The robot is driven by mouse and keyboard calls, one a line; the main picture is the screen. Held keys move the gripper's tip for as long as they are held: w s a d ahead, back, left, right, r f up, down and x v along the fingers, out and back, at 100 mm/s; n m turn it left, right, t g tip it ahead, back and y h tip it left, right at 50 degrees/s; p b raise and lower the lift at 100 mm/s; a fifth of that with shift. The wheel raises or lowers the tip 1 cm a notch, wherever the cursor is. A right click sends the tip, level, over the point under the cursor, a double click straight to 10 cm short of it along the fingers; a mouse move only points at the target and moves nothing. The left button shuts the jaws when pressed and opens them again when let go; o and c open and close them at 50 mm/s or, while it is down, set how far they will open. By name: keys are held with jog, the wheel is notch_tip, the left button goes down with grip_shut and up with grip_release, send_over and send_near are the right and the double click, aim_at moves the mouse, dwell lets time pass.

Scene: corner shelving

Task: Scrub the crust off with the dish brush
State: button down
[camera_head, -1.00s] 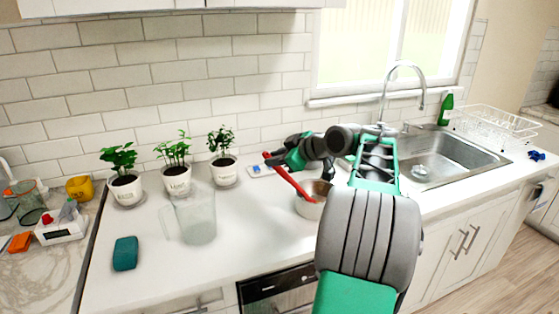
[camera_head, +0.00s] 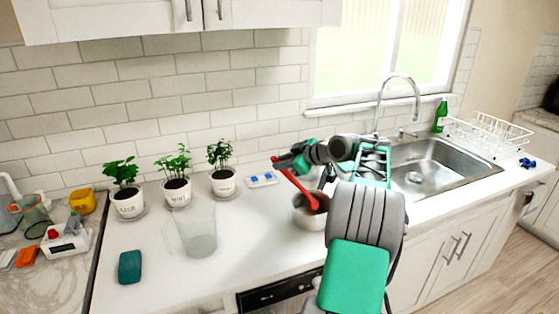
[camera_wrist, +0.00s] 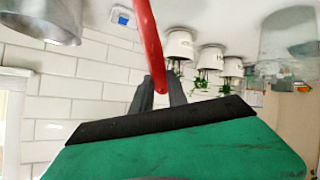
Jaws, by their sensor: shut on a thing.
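My gripper (camera_head: 286,163) is shut on the handle of the red dish brush (camera_head: 297,184). The brush slants down to the right, its lower end over the mouth of the metal pot (camera_head: 303,220); I cannot tell whether it touches the inside. The pot stands on the counter, partly hidden behind my arm. No crust can be made out. In the wrist view, the red handle (camera_wrist: 149,38) passes between my gripper's fingers (camera_wrist: 160,92), its lower end out of frame. The pot (camera_wrist: 45,18) shows at the top left there.
A clear pitcher (camera_head: 195,235) and a teal sponge (camera_head: 130,267) stand left on the white counter (camera_head: 235,255). Several potted plants (camera_head: 177,190) line the wall, near a small white-and-blue item (camera_head: 262,179). The sink (camera_head: 430,165) and dish rack (camera_head: 488,132) are right.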

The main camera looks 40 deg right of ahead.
jog(key=shift+w+d+r+p, duration=0.1)
jog(key=shift+w+d+p, duration=0.25)
jog(key=shift+w+d, duration=0.1)
jog(key=shift+f+b, duration=0.2)
jog(key=shift+b, duration=0.1)
jog(key=shift+s+a+f+b, duration=0.1)
jog(key=shift+s+a+b, duration=0.1)
jog(key=shift+a+b, duration=0.3)
jog(key=s+a+b, duration=0.2)
jog(key=a+b, duration=0.3)
jog(key=b, duration=0.1)
jog(key=shift+s+a, duration=0.3)
jog(key=shift+a, duration=0.1)
jog(key=shift+r, duration=0.2)
notch_tip(320, 180, up, 7)
jog(key=p, duration=0.5)
